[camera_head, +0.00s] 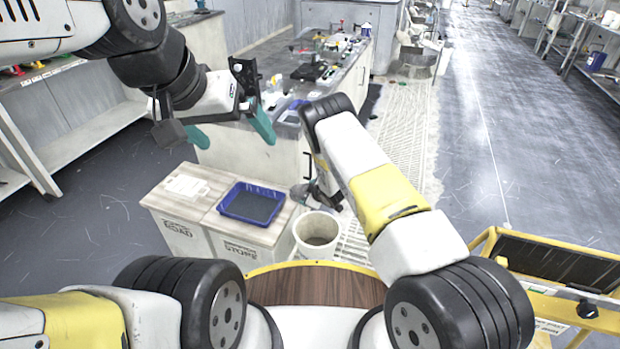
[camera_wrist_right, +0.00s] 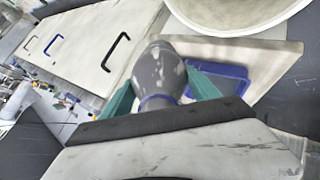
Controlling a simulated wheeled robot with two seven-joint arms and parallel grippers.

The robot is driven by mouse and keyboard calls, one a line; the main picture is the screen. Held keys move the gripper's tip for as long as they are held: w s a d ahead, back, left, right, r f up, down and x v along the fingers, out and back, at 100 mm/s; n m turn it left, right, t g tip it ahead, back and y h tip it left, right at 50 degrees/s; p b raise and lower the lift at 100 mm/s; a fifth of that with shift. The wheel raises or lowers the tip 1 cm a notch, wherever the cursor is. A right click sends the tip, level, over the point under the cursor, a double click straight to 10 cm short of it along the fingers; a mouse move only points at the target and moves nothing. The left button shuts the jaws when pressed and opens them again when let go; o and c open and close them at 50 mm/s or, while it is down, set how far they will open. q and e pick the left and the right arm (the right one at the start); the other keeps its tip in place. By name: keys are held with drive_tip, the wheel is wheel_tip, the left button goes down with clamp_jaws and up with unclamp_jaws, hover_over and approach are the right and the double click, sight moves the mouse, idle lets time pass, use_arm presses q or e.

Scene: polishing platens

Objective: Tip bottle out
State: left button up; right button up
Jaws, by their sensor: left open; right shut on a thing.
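My right gripper (camera_wrist_right: 162,92) is shut on a grey bottle (camera_wrist_right: 158,70) with a blue band, seen between its teal fingers in the right wrist view. In the head view my right arm largely hides that gripper and bottle, so I cannot tell the bottle's tilt or whether anything leaves it. A pale round bin (camera_head: 317,232) stands open on the floor close to the right gripper; its rim (camera_wrist_right: 240,27) shows at the upper right of the wrist view, apart from the bottle. My left gripper (camera_head: 233,132) is open and empty, its teal fingers spread wide.
A blue tray (camera_head: 252,204) lies on a low pale cabinet (camera_head: 180,209) left of the bin. A cluttered bench (camera_head: 345,75) stands behind. A yellow-framed cart (camera_head: 553,265) is at the lower right. Open floor (camera_head: 510,130) extends to the right.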

drive_tip(key=g, duration=0.1)
drive_tip(key=r+g+h, duration=0.1)
drive_tip(key=g, duration=0.1)
drive_tip(key=shift+w+r, duration=0.1)
drive_tip(key=shift+r, duration=0.15)
drive_tip(key=shift+g+h, duration=0.4)
drive_tip(key=shift+r, duration=0.3)
drive_tip(key=shift+r+g+h, duration=0.45)
drive_tip(key=shift+g+h, duration=0.05)
drive_tip(key=shift+g, duration=0.4)
drive_tip(key=r+g+h, duration=0.1)
drive_tip(key=g, duration=0.2)
drive_tip(key=shift+r+h, duration=0.15)
drive_tip(key=shift+h, duration=0.15)
drive_tip(key=shift+r, duration=0.15)
